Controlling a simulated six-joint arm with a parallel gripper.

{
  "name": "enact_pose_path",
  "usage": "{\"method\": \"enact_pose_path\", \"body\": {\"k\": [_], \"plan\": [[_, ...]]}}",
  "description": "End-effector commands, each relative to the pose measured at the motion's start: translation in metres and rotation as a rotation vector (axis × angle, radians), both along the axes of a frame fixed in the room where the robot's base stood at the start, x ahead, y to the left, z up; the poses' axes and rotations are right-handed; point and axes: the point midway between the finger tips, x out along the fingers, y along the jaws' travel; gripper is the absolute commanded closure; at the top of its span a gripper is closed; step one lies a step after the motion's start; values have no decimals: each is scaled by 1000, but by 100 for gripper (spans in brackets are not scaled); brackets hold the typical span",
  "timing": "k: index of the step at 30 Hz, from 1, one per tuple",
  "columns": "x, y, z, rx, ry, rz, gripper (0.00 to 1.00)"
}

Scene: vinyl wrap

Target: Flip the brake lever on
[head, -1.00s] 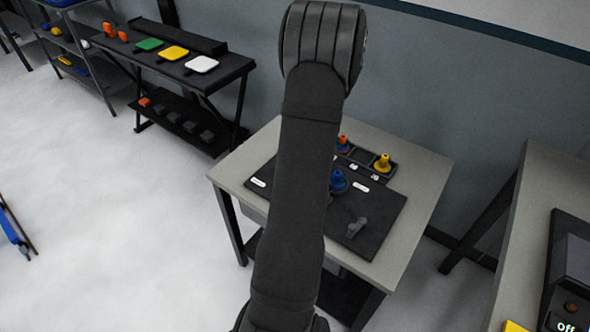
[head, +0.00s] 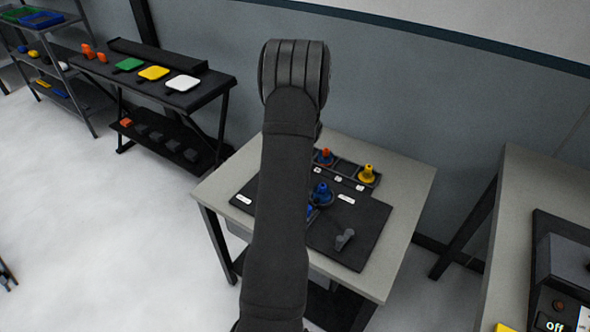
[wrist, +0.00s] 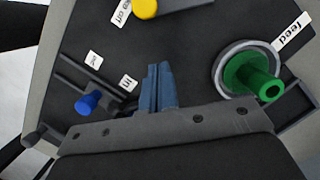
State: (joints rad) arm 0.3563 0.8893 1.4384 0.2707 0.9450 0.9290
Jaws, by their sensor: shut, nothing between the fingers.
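In the wrist view my gripper (wrist: 158,88) is shut and empty, its blue-grey fingers together over a dark panel (wrist: 185,40). A yellow knob (wrist: 145,8) is cut off by the top edge, beside a partly cut label (wrist: 120,13) ending in "off". I cannot tell whether this is the brake lever. A blue knob (wrist: 88,102) sits in a slot left of the fingers, near an "in" label (wrist: 128,82). A green knob (wrist: 255,78) in a grey ring is on the right, by a "feed" label (wrist: 292,32). The fingers appear apart from all of these.
In the head view my arm hides part of a grey table (head: 405,195) with a black board, a blue knob (head: 321,193), a yellow knob (head: 367,174) and a grey lever-like part (head: 345,240). A second table (head: 530,190) stands right. A black rack (head: 205,90) stands back left.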

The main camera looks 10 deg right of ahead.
Motion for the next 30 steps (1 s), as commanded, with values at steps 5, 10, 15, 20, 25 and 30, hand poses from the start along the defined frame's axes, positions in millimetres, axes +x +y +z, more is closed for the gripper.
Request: {"method": "enact_pose_path", "body": {"k": [5, 10, 15, 20, 25, 30], "plan": [[-3, 27, 1, -1, -1, 2, 100], [-4, 38, 1, -1, -1, 1, 100], [-4, 40, 1, -1, -1, -1, 100], [-4, 39, 1, -1, -1, -1, 100], [-5, 40, 1, -1, 0, -11, 100], [-6, 43, 1, 0, -1, -51, 100]]}}
